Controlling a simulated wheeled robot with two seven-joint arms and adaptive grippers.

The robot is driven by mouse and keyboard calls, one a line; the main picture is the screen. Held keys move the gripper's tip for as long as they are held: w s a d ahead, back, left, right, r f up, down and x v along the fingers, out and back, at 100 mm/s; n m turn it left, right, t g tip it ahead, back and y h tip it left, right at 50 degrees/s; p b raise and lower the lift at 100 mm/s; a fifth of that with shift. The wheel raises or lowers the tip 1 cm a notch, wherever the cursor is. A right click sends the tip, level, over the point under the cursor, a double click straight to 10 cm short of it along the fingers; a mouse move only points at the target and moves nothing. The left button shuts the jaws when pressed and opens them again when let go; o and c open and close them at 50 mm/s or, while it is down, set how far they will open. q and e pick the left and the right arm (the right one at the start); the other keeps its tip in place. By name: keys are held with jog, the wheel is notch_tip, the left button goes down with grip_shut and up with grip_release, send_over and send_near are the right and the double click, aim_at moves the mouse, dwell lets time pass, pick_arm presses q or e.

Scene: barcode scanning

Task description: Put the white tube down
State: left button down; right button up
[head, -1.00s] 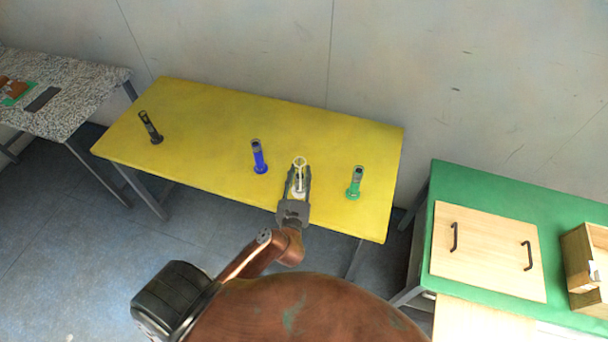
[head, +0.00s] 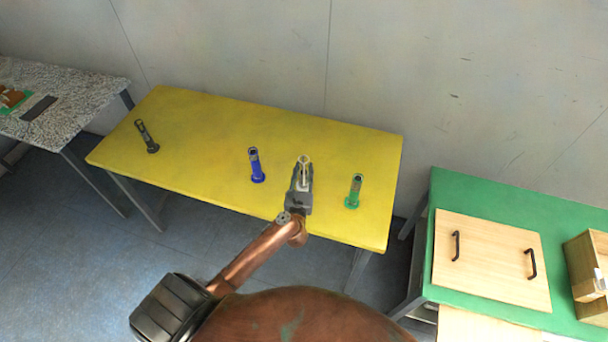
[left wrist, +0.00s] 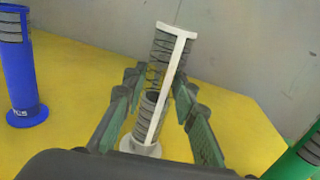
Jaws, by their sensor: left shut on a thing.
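The white tube (head: 305,162) is in my left gripper (head: 301,182), over the yellow table (head: 210,122). In the left wrist view the tube (left wrist: 167,80) has a white frame, dark ribbed contents and a round white base, and it leans in the picture. My left gripper (left wrist: 158,98) is shut on it, with a finger on either side. I cannot tell whether its base touches the table. My right gripper is not in view.
The blue tube (head: 256,165) stands left of the gripper and the green tube (head: 354,191) right of it. A green table (head: 480,190) is at the right, a grey speckled one (head: 80,100) at the left.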

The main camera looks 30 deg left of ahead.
pick_arm(q)
jog(key=shift+f, duration=0.9)
jog(key=shift+f, duration=0.25)
jog(key=c, duration=1.6)
grip_release()
jog(key=shift+r, duration=0.2)
jog(key=shift+s+d+f, duration=0.1)
jog(key=shift+s+d, duration=0.1)
jog(key=shift+s, duration=0.15)
jog(key=v, duration=1.1)
jog(key=shift+s+d+b, duration=0.1)
jog(key=shift+s+b, duration=0.05)
jog(key=shift+b, duration=0.25)
